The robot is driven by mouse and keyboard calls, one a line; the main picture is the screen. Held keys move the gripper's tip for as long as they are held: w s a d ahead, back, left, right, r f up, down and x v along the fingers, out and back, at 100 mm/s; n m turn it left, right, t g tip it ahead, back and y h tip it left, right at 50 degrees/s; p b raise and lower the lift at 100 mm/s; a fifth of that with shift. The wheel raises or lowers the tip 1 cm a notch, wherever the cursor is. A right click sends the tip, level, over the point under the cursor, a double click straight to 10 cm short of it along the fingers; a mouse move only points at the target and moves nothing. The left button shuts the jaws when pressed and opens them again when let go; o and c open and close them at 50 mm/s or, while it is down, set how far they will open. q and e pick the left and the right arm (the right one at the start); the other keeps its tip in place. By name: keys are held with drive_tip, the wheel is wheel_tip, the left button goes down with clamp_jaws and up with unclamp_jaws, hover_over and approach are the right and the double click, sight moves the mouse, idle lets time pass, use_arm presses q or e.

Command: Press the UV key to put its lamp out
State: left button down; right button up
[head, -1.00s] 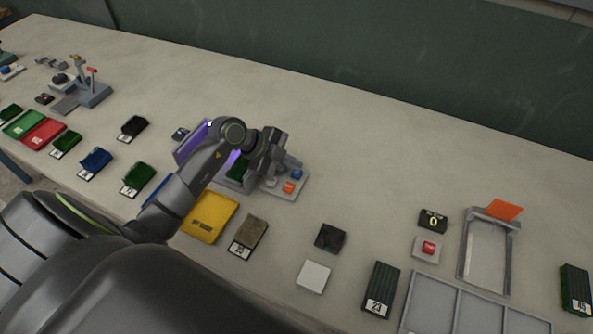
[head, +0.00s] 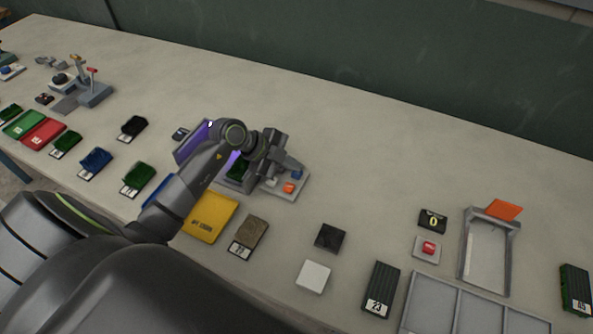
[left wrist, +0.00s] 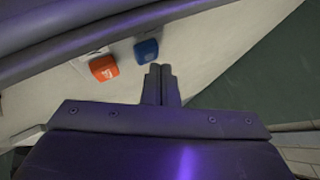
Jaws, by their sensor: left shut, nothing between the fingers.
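The lamp box (head: 192,142) glows violet at its hood, so its lamp is lit. On its grey base (head: 270,189) sit a blue key (head: 296,173) and an orange key (head: 289,188). My left gripper (head: 283,163) is over the box, close to the blue key and partly hidden by my wrist. In the left wrist view its fingers (left wrist: 160,70) are shut and empty, with the blue key (left wrist: 146,51) just beyond their tips and the orange key (left wrist: 104,68) to the left. I cannot tell whether they touch. Key lettering is unreadable. My right gripper is not in view.
A yellow tray (head: 210,218) and a brown turf sample (head: 248,234) lie in front of the box. Black and white tiles, a red button (head: 428,248) and a grey frame (head: 463,245) stand to the right. The bench behind the box is clear.

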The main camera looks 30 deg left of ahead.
sight(292, 173)
use_arm(q)
drive_tip(key=shift+f, duration=0.2)
drive_tip(key=shift+f, duration=0.3)
idle(0.5)
drive_tip(key=shift+r+p, duration=0.75)
drive_tip(key=shift+p, duration=0.15)
wheel_tip(292, 173, up, 6)
drive_tip(key=p, duration=0.6)
